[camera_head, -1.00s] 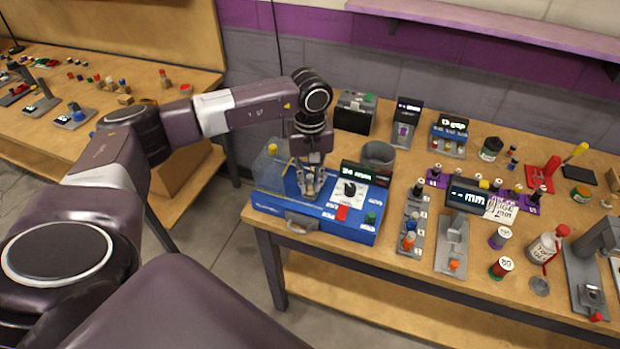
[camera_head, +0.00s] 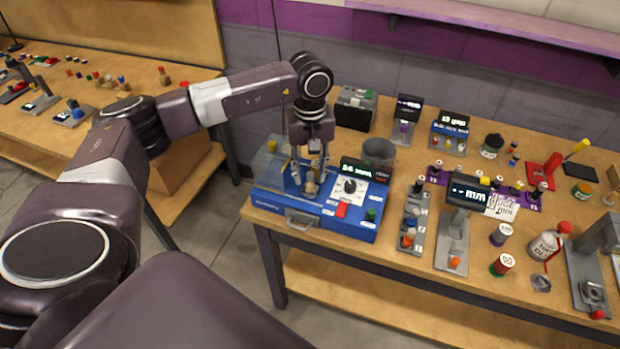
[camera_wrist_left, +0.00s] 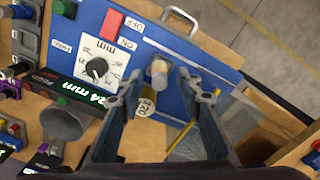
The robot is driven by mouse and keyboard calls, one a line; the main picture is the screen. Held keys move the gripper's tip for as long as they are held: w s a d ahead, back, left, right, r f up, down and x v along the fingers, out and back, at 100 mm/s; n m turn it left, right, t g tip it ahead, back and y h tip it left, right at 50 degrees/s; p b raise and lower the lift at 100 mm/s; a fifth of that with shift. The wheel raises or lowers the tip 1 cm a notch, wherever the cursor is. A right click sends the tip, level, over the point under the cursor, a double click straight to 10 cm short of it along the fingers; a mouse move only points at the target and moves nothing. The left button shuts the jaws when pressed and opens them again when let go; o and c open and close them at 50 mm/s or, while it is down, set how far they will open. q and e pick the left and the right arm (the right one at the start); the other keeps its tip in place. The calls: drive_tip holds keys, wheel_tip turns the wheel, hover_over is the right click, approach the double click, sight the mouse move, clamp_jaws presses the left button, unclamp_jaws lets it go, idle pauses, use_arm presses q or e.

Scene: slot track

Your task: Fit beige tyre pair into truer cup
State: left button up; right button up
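The blue truer (camera_head: 330,222) stands at the front left of the bench, with a dial, a red ON/OFF switch and a "24 mm" display. My left gripper (camera_head: 310,180) points down over its left part. In the left wrist view, its fingers (camera_wrist_left: 157,82) are spread apart. A pale beige cylinder (camera_wrist_left: 160,72), seemingly the beige tyre pair, stands between them with gaps on both sides. It also shows under the gripper in the head view (camera_head: 310,188). I cannot tell how deep it sits in the cup, which is mostly hidden. My right gripper is not in view.
A grey bin (camera_head: 379,152) stands behind the truer. Gauges, a grey stand (camera_head: 453,245) and several small bottles crowd the bench to the right.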

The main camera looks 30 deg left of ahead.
sight(311, 174)
use_arm(q)
wheel_tip(311, 174, up, 10)
drive_tip(key=b, duration=0.2)
drive_tip(key=shift+b, duration=0.3)
drive_tip(key=shift+d+f, duration=0.1)
